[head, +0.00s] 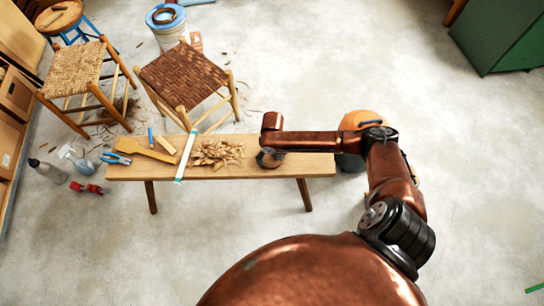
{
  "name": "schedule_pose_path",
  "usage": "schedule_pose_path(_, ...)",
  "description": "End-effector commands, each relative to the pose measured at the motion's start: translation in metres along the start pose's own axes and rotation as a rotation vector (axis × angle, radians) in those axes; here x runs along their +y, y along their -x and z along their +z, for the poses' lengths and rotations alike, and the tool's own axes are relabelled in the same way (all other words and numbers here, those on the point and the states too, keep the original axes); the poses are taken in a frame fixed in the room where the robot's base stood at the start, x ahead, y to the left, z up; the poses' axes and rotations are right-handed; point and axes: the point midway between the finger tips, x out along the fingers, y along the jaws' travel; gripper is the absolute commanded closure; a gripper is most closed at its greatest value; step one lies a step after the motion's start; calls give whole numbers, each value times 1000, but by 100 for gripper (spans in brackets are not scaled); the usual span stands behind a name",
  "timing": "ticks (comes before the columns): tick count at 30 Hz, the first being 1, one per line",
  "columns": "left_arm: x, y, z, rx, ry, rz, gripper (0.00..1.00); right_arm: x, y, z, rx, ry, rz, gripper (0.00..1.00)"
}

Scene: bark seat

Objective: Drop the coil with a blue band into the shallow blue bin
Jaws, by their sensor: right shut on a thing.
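My right gripper (270,158) is low over the right part of the wooden bench (321,166). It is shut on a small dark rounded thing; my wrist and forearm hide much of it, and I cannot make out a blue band. A blue round container (153,22) shows on a white bucket at the top, with a brown ring in or on it; I cannot tell how deep it is. My left gripper is not in view.
Wood shavings (217,153), a white strip (185,157) and blue-handled pliers (115,158) lie on the bench. Two woven-seat stools (182,76) (73,70) stand behind it. A spray bottle (75,157) and a red tool (87,187) lie left.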

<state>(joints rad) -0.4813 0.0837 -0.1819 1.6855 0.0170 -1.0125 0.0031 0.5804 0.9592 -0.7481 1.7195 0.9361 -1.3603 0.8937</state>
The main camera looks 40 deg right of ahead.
Motion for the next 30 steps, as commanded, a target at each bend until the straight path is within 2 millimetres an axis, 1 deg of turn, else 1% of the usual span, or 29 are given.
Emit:
schedule_pose_path(7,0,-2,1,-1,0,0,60,0,-2,0,0,-1,0,47)
schedule_pose_path(8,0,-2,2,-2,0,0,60,0,-2,0,0,-1,0,21)
schedule_pose_path(15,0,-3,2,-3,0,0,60,0,-2,0,0,-1,0,5)
schedule_pose_path(23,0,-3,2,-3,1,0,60,0,-2,0,0,0,0,5)
schedule_pose_path(26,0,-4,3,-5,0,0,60,0,1,-1,2,1,0,5)
schedule_pose_path(27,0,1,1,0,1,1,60,0,4,0,2,0,0,5)
schedule_pose_path(28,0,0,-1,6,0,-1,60,0,6,0,2,0,0,5)
schedule_pose_path(30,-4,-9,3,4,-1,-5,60,0,13,-1,4,0,-1,5)
